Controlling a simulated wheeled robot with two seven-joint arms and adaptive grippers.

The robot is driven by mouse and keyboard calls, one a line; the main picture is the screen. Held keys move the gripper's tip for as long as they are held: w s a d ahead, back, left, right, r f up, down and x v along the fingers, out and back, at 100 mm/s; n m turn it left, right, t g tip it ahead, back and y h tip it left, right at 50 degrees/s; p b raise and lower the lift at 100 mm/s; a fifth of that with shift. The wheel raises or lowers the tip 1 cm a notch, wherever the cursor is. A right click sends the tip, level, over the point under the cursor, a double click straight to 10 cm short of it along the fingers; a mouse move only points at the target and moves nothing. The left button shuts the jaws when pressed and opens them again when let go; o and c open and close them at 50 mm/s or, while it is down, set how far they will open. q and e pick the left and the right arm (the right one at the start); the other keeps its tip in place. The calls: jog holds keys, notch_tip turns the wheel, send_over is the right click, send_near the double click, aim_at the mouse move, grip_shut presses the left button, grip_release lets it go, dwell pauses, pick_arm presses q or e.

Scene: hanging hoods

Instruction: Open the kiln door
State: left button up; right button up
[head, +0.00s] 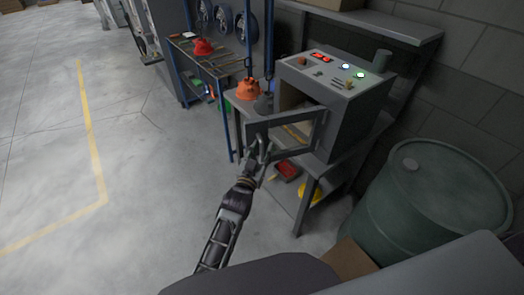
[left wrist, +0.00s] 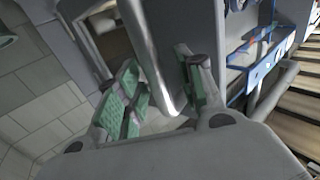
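The kiln (head: 345,112) is a grey box with lit buttons on its sloped top, standing on a bench. Its door (head: 318,133), a grey frame around an opening, stands swung out from the kiln's front, and the dark interior shows behind it. My left gripper (head: 262,152) is at the door's outer, near-left side. In the left wrist view, the shiny bar of the handle (left wrist: 152,52) passes between the green-padded fingers of the left gripper (left wrist: 163,92). The fingers stand apart with gaps visible beside the bar. My right gripper is not in view.
A green drum (head: 435,195) stands right of the kiln bench. An orange object (head: 248,90) sits left of the kiln. A tool table with a red item (head: 201,47) is further back. Open floor (head: 125,170) lies to the left.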

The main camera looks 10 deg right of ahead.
pick_arm(q)
jog(key=v, duration=1.1)
jog(key=shift+s, duration=0.4)
jog(key=shift+a, duration=0.15)
